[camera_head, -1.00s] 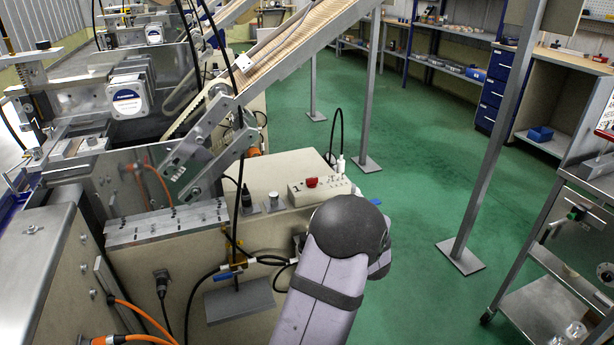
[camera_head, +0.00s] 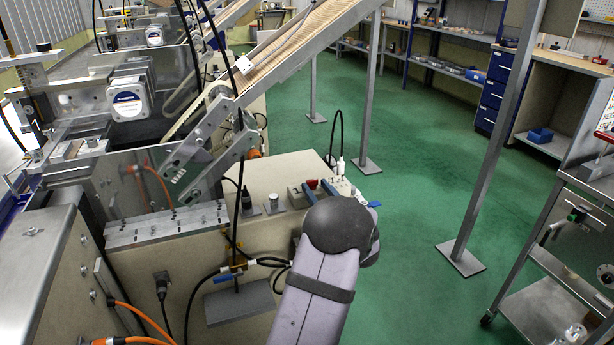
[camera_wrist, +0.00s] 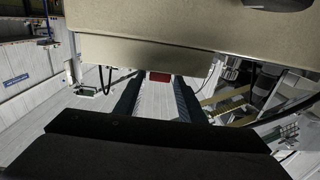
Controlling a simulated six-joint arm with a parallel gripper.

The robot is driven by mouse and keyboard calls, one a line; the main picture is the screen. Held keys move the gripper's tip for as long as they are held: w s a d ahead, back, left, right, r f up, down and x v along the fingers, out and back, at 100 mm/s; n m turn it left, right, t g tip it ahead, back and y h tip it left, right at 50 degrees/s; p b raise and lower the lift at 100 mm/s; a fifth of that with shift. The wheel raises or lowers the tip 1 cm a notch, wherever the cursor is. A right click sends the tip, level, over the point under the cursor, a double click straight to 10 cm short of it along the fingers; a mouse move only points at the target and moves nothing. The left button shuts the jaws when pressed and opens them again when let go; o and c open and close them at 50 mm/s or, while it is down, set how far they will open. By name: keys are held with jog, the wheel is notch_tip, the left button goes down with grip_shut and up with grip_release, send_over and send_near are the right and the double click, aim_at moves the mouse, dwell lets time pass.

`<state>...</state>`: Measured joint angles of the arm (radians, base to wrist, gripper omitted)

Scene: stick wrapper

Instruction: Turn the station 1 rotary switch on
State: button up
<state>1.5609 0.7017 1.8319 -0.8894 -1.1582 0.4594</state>
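A small control box (camera_head: 342,185) sits on the beige machine housing. It carries a red knob (camera_head: 312,184) and small pale fittings; I cannot tell which fitting is the station 1 rotary switch. My gripper (camera_head: 317,190) is at the box, its fingers either side of the red knob in the head view. In the wrist view my gripper (camera_wrist: 158,80) has two dark fingers spread apart, with a red part (camera_wrist: 160,76) between or just beyond their tips. I cannot tell whether they touch it. My arm hides the front of the box.
A black-capped fitting (camera_head: 246,199) and a silver cylinder (camera_head: 273,200) stand left of the box. A black cable (camera_head: 336,125) loops up behind it. An inclined conveyor (camera_head: 285,52) rises above. Green floor (camera_head: 415,170) is open to the right.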

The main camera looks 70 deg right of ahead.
jog(key=x, duration=0.7)
jog(key=shift+w+d, duration=0.2)
jog(key=shift+w, duration=0.1)
jog(key=c, duration=0.8)
